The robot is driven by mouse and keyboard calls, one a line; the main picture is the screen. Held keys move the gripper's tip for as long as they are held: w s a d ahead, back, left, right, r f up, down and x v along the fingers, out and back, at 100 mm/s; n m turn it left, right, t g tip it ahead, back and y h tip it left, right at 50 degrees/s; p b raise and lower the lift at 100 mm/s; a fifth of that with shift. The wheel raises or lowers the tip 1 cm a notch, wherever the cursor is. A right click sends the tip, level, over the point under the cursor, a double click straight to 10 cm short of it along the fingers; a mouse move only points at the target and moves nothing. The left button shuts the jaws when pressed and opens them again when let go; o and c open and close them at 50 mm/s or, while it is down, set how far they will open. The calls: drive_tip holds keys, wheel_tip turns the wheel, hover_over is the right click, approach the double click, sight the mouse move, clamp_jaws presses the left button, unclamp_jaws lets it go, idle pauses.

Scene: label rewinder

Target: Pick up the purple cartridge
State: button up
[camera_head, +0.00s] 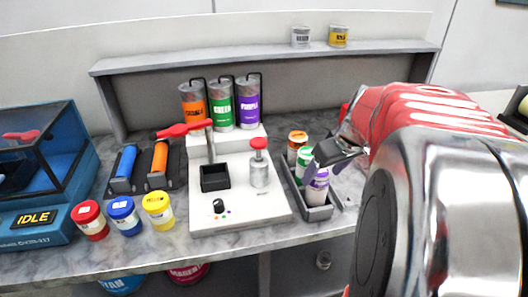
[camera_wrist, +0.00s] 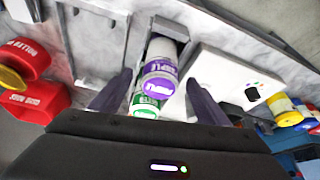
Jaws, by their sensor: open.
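The purple cartridge (camera_head: 317,188), white with a purple band and cap, stands at the near end of a grey tray (camera_head: 318,213). In the wrist view the purple cartridge (camera_wrist: 160,72) shows between my two fingers, with the green cartridge (camera_wrist: 145,104) beyond it, partly hidden by my gripper body. My gripper (camera_head: 334,152) is open at the cartridge's upper end; its fingers (camera_wrist: 158,80) lie on either side of it in the wrist view. I cannot tell whether they touch it. A larger purple-labelled canister (camera_head: 248,104) stands on the white stand behind.
Green (camera_head: 304,163) and orange (camera_head: 297,146) cartridges stand behind the purple one in the tray. A white machine (camera_head: 240,205) with a red-topped plunger (camera_head: 259,165) is close to the left. Red containers (camera_wrist: 28,100) show at the wrist view's left.

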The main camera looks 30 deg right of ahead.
drive_tip(key=shift+x, duration=2.6)
drive_tip(key=shift+s, duration=0.1)
drive_tip(key=c, duration=1.3)
drive_tip(key=shift+r, duration=0.1)
wheel_tip(320, 180, up, 10)
drive_tip(key=shift+f, duration=0.1)
drive_tip(key=shift+s, duration=0.1)
